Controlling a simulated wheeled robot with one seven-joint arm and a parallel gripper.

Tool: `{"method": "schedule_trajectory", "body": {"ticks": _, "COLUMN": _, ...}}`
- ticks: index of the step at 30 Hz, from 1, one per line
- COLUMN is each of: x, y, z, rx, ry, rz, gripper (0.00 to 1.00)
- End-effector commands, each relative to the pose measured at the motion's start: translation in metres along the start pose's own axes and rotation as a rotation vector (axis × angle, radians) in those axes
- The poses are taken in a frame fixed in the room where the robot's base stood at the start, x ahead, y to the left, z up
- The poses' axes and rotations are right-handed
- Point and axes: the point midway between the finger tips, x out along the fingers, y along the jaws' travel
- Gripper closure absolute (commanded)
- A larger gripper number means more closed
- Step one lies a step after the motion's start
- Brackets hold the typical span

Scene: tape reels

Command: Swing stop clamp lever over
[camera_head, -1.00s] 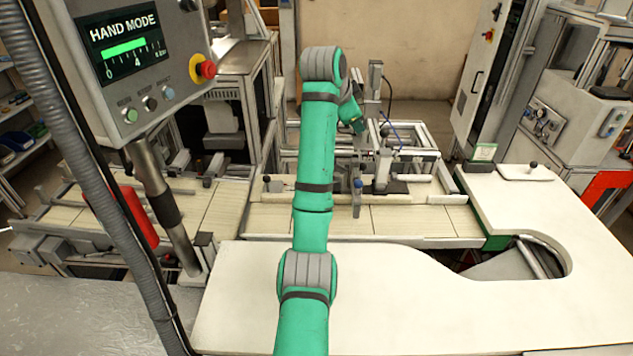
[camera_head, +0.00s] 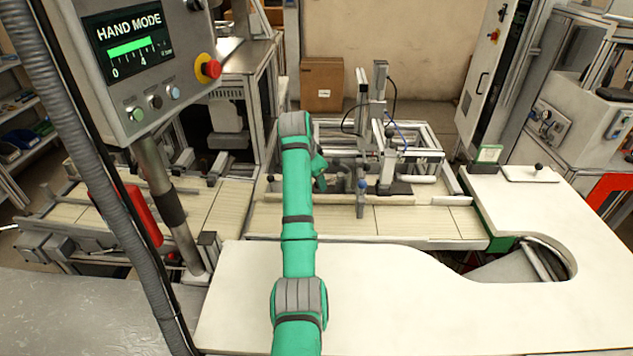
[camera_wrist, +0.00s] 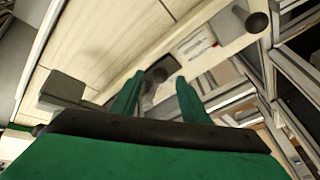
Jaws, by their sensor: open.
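My gripper (camera_wrist: 160,75) is open, its two green fingers apart in the wrist view. A second dark knob (camera_wrist: 257,22) stands on the pale strip at upper right. In the head view, my green arm reaches over the front table, and a green part of its far end (camera_head: 320,172) shows beside the conveyor rail; the fingers cannot be made out there. A grey upright piece with a blue top (camera_head: 361,197) stands on the rail to its right.
The conveyor (camera_head: 400,222) lies behind the white front table (camera_head: 400,300). A grey vertical fixture (camera_head: 380,90) with cables rises at the back. The control panel (camera_head: 150,60) and its post stand at left. A cardboard box (camera_head: 323,84) sits at the back wall.

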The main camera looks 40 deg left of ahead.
Motion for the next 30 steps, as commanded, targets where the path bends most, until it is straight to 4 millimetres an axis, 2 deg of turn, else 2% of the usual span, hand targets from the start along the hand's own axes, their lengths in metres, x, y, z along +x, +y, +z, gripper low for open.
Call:
{"method": "schedule_trajectory", "body": {"ticks": 6, "x": 0.019, "y": 0.000, "z": 0.000, "rx": 0.000, "ry": 0.000, "rz": 0.001, "gripper": 0.59}}
{"method": "schedule_trajectory", "body": {"ticks": 16, "x": 0.022, "y": 0.000, "z": -0.001, "rx": 0.000, "ry": 0.000, "rz": -0.001, "gripper": 0.59}}
{"method": "schedule_trajectory", "body": {"ticks": 17, "x": 0.022, "y": 0.000, "z": -0.001, "rx": 0.000, "ry": 0.000, "rz": -0.001, "gripper": 0.63}}
{"method": "schedule_trajectory", "body": {"ticks": 21, "x": 0.022, "y": 0.000, "z": -0.001, "rx": 0.000, "ry": 0.000, "rz": -0.001, "gripper": 0.97}}
{"method": "schedule_trajectory", "body": {"ticks": 22, "x": 0.022, "y": 0.000, "z": 0.000, "rx": 0.000, "ry": 0.000, "rz": 0.000, "gripper": 1.00}}
{"method": "schedule_trajectory", "body": {"ticks": 30, "x": 0.023, "y": -0.001, "z": -0.003, "rx": -0.011, "ry": -0.002, "rz": -0.006, "gripper": 1.00}}
